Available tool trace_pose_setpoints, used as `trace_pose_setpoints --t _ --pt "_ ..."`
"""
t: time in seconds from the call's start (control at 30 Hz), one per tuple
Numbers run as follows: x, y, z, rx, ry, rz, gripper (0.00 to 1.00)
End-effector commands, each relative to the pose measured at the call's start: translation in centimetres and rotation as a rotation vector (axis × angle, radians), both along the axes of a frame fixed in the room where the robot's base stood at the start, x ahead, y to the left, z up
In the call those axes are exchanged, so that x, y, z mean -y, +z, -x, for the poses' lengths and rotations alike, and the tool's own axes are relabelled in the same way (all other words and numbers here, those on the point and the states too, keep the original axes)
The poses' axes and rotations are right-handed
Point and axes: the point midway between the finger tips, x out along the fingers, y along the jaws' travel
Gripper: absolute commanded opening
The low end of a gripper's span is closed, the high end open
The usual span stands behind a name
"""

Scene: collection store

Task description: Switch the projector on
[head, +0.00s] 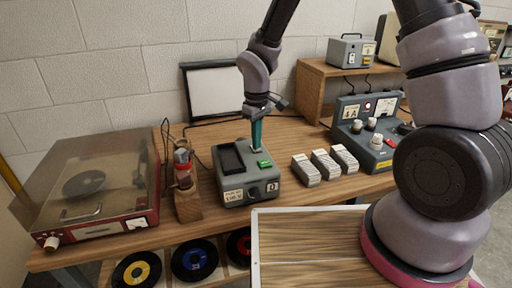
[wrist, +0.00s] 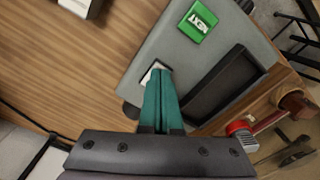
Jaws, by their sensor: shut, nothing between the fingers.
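A grey box (head: 235,178) with a sloped top stands on the bench below my gripper. It has a dark recessed panel, a green piece (head: 264,164) and a front label too small to read; I cannot tell for sure that it is the projector. In the wrist view the box (wrist: 165,45) shows the green piece (wrist: 198,20), the dark recess (wrist: 222,88) and a small white plate (wrist: 154,70) at the fingertips. My gripper (head: 256,147) points down with its teal fingers together and empty. The fingertips (wrist: 158,72) partly hide the white plate; contact is unclear.
A white screen (head: 215,92) stands behind the box. A record player (head: 95,185) and a wooden block with a red-topped item (head: 187,205) are left. Several pale ribbed blocks (head: 323,164) and a grey control panel (head: 365,140) are right. Another grey device (head: 350,52) sits on a shelf.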

Motion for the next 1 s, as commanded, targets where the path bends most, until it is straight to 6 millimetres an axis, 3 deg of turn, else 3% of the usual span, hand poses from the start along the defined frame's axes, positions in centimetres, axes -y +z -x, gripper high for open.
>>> trace_pose_setpoints --t 0.33,1.0 --pt "0.0 0.0 0.0 0.001 0.000 -0.001 0.00" --pt "0.0 5.4 -0.1 0.003 -0.001 -0.001 0.00"
